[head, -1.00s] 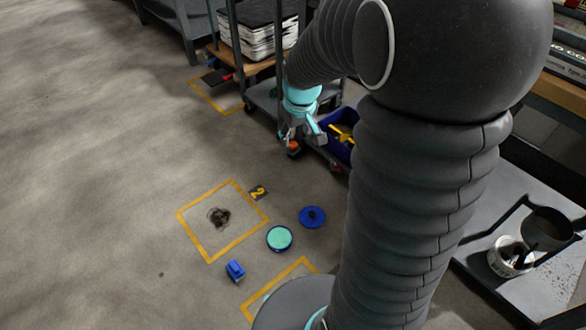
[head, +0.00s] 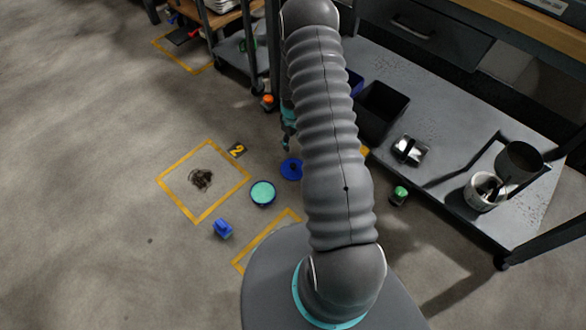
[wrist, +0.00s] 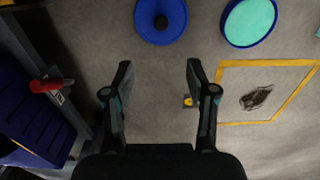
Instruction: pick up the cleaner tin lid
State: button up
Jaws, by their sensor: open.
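The tin lid, a flat blue disc with a dark knob, lies on the floor in the head view (head: 286,171), partly behind my arm. In the wrist view the lid (wrist: 143,21) is at the top middle, cut by the frame edge. The round blue tin with a teal top (head: 262,192) sits beside it and also shows in the wrist view (wrist: 250,20). My gripper (wrist: 159,72) is open and empty, its fingers pointing toward the lid but apart from it. In the head view my gripper (head: 289,142) is mostly hidden by my arm.
A yellow floor square (head: 196,220) holds a dark stain, with a "2" marker (head: 236,150) at its corner. A small blue object (head: 222,229) lies near the tin. In the wrist view a blue bin (wrist: 28,115) and a red-handled tool (wrist: 46,85) are at left.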

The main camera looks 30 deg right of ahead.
send_over(293, 165)
notch_tip(293, 165, down, 9)
jog(key=shift+d+f, duration=0.1)
jog(key=shift+d, duration=0.05)
jog(key=shift+f, duration=3.25)
grip_shut()
